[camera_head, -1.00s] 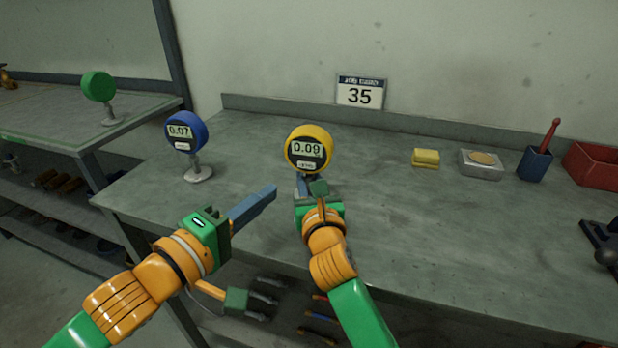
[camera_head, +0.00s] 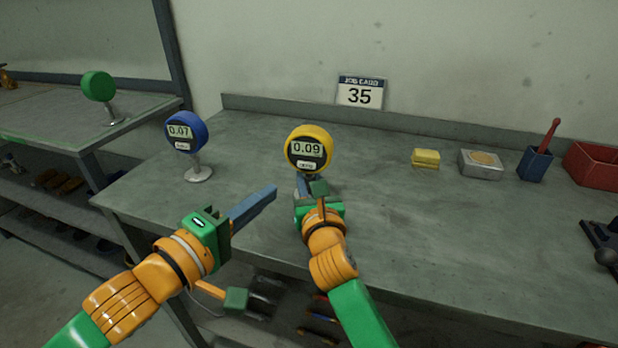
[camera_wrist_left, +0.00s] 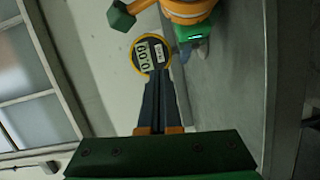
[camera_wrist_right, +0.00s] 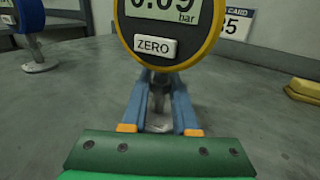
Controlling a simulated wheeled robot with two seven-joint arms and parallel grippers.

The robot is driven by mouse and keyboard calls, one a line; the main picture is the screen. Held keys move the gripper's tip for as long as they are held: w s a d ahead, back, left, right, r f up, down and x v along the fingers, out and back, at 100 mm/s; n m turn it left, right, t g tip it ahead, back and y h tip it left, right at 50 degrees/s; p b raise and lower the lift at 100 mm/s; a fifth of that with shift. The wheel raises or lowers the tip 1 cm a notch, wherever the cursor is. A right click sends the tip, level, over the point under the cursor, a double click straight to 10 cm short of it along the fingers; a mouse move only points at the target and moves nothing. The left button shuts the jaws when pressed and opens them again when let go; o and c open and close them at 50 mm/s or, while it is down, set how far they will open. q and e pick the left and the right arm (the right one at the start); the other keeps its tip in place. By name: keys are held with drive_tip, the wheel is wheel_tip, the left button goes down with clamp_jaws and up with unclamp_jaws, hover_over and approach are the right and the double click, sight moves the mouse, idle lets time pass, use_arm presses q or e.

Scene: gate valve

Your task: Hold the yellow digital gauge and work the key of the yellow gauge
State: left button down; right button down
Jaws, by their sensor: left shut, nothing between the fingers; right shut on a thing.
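The yellow digital gauge (camera_head: 309,149) stands upright on the bench, its display reading 0.09. Its white ZERO key (camera_wrist_right: 156,46) sits below the display in the right wrist view. My right gripper (camera_wrist_right: 159,88) is shut on the gauge's stem, below the round head. My left gripper (camera_head: 272,191) is shut and empty, to the left of and nearer than the gauge, apart from it. In the left wrist view the gauge (camera_wrist_left: 151,54) shows just beyond the shut left fingertips (camera_wrist_left: 158,76).
A blue gauge (camera_head: 186,132) reading 0.07 stands at left; a green one (camera_head: 98,86) is on another bench. A job card (camera_head: 360,93), yellow sponge (camera_head: 425,158), metal tin (camera_head: 480,164), blue cup (camera_head: 535,163) and red bin (camera_head: 592,163) line the back. The bench middle is clear.

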sight(306, 165)
idle(0.3)
use_arm(q)
drive_tip(key=shift+d+f+g, duration=0.15)
drive_tip(key=shift+f+g, duration=0.15)
drive_tip(key=d+n+g+h, duration=0.1)
drive_tip(key=f+n+g+h, duration=0.1)
drive_tip(key=n+h, duration=0.1)
drive_tip(key=shift+s+d+f, duration=0.15)
drive_tip(key=shift+s+d, duration=0.15)
drive_tip(key=shift+d, duration=0.05)
drive_tip(key=shift+s+d+n+g+h, duration=0.2)
drive_tip(key=shift+n+g+h, duration=0.2)
drive_tip(key=shift+n+h, duration=0.35)
drive_tip(key=shift+s+a+r+n+h, duration=0.1)
drive_tip(key=shift+s+r+n+h, duration=0.1)
drive_tip(key=shift+n+h, duration=0.4)
drive_tip(key=shift+s+r+n+h, duration=0.2)
drive_tip(key=shift+n+h, duration=0.25)
drive_tip(key=shift+n, duration=0.2)
drive_tip(key=shift+s+g+h, duration=0.3)
drive_tip(key=shift+g+h, duration=0.1)
drive_tip(key=shift+w, duration=0.1)
drive_tip(key=shift+w+d, duration=0.4)
drive_tip(key=shift+w, duration=1)
drive_tip(key=shift+w+d, duration=0.35)
drive_tip(key=shift+w, duration=1.05)
drive_tip(key=shift+w+d, duration=0.4)
drive_tip(key=shift+w, duration=1)
